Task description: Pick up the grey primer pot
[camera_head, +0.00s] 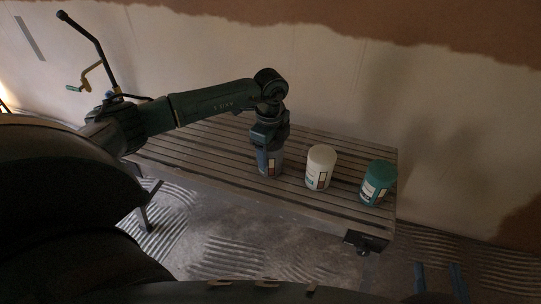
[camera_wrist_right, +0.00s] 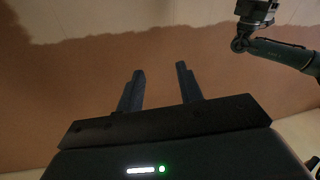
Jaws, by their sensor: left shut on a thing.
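The grey primer pot (camera_head: 270,166) stands upright on the slatted platform, left of a white pot and a teal one. It has a pale label with a dark panel. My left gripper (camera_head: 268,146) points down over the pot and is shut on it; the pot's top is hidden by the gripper. My right gripper's two fingers (camera_head: 438,272) show at the lower right of the head view, apart from the platform. In the right wrist view the right gripper (camera_wrist_right: 158,72) is open and empty, facing the wall.
A white pot (camera_head: 320,167) and a teal pot (camera_head: 377,182) stand in a row to the right on the slatted platform (camera_head: 215,135). A part-plastered wall (camera_head: 440,90) rises close behind.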

